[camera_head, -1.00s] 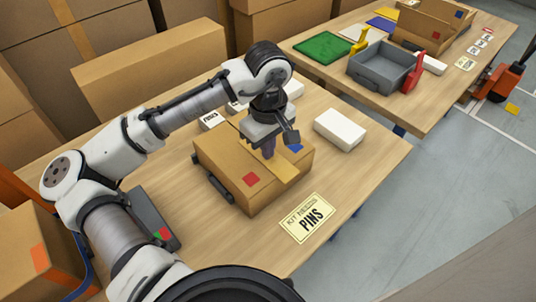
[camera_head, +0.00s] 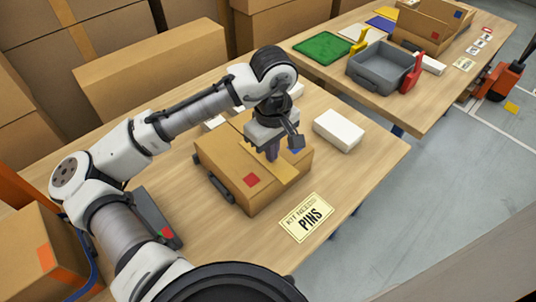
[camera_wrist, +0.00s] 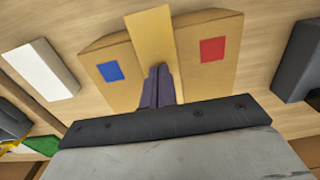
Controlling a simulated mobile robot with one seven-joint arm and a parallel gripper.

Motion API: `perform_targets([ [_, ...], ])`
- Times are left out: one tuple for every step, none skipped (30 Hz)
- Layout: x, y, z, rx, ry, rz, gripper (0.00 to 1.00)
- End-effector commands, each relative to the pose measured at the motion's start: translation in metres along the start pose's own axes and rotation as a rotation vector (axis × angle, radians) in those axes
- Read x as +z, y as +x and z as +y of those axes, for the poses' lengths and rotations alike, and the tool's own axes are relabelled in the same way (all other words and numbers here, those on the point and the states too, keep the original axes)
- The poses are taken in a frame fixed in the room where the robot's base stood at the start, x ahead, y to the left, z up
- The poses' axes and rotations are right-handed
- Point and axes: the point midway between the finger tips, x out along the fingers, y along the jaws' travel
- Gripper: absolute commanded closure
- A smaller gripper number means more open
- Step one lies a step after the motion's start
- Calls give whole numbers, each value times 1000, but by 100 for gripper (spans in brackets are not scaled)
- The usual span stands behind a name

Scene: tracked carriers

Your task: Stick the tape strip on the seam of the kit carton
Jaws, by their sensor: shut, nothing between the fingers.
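The kit carton (camera_head: 222,165) is a closed brown box on the near table, with a red square and a blue square on its top. The tan tape strip (camera_head: 283,178) lies along the carton's top between the two squares and reaches its front edge. In the wrist view the strip (camera_wrist: 150,35) runs between the blue and red squares, and the carton (camera_wrist: 203,75) shows on both sides. My gripper (camera_head: 271,155) points down over the strip, its fingers shut and empty. The fingertips (camera_wrist: 158,72) are at or just above the strip; contact is unclear. The gripper hides part of the strip.
A white box (camera_head: 339,130) stands right of the carton. A dark grey case (camera_head: 155,220) is to the left. A second table holds a grey bin (camera_head: 383,68) and a green mat (camera_head: 321,47).

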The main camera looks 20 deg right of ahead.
Motion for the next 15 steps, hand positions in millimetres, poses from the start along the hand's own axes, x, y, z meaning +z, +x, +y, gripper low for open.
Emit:
perform_targets([
  [3,-1,0,0,2,0,100],
  [4,-1,0,0,2,0,100],
  [6,-1,0,0,2,0,100],
  [8,-1,0,0,2,0,100],
  [10,-1,0,0,2,0,100],
  [12,-1,0,0,2,0,100],
  [13,-1,0,0,2,0,100],
  [14,-1,0,0,2,0,100],
  [16,-1,0,0,2,0,100],
  [18,-1,0,0,1,0,100],
  [19,-1,0,0,1,0,100],
  [21,-1,0,0,1,0,100],
  [23,-1,0,0,1,0,100],
  [24,-1,0,-1,2,0,100],
  [26,-1,0,-1,2,0,100],
])
